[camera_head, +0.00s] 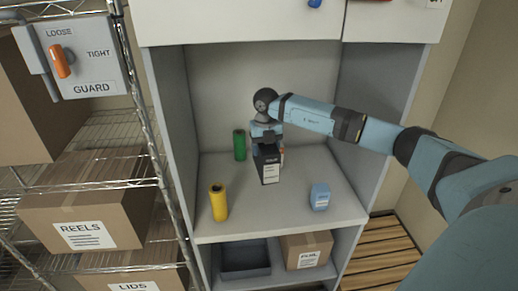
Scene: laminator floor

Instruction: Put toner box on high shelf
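The toner box (270,171) is a small black box with a white label on its front, whose print is too small to read surely. It is upright at the middle of the grey cabinet's open shelf (300,217). My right arm reaches in from the right, and my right gripper (267,146) points down at the top of the box. The fingers blend with the dark box, so I cannot tell whether they are closed on it. I also cannot tell whether the box touches the shelf. My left gripper is not in view.
On the shelf stand a yellow bottle (218,203), a green cylinder (239,145) and a blue container (319,197). Below are a dark bin (245,260) and a carton (306,250). Closed white cupboard fronts (240,20) hang above. A wire rack (110,130) with cartons stands left.

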